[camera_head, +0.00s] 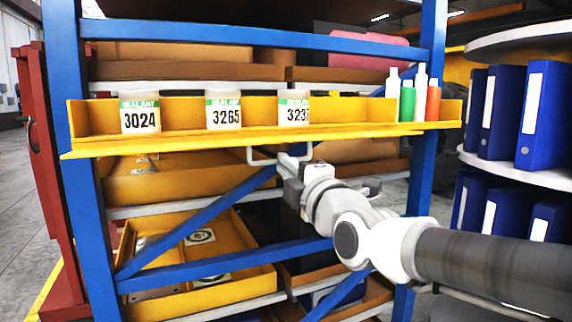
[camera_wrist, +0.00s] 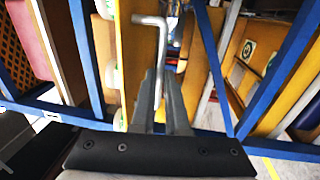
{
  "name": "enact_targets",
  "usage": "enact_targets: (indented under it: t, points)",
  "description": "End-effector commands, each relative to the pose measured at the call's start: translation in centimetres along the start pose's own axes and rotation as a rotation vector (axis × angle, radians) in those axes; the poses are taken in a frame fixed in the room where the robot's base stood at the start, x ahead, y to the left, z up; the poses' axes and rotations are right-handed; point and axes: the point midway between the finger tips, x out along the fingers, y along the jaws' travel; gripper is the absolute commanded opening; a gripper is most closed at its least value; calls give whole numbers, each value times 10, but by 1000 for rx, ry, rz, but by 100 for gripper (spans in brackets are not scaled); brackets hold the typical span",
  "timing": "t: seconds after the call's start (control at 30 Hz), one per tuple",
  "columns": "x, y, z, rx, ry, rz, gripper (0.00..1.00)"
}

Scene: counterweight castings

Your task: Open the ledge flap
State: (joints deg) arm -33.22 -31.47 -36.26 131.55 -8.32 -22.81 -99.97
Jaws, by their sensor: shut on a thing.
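The yellow ledge (camera_head: 200,143) runs across the blue rack in the head view, and its yellow board (camera_wrist: 130,55) shows upright along the left of centre in the wrist view. A pale bent bar handle (camera_head: 256,161) hangs under its front edge, near the middle. My gripper (camera_head: 290,165) is just below the ledge, shut on the handle. In the wrist view the fingers (camera_wrist: 162,100) close around the handle bar (camera_wrist: 162,45). The fingertips are small and partly hidden in the head view. I cannot tell how far the flap is swung.
White tubs (camera_head: 140,113) numbered 3024, 3265 and 323-something stand on the ledge, with several bottles (camera_head: 408,103) at its right end. Blue rack braces (camera_head: 200,270) and yellow trays (camera_head: 190,238) lie below. Blue binders (camera_head: 545,115) fill round shelves at right.

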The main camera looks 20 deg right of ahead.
Motion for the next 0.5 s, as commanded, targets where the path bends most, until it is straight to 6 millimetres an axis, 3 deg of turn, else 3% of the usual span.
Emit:
enact_targets:
  t: [0.47, 0.5]
  points:
    - [0, -4, -1, -1, 2, 0, 0]
    - [0, -5, -1, -1, 2, 0, 19]
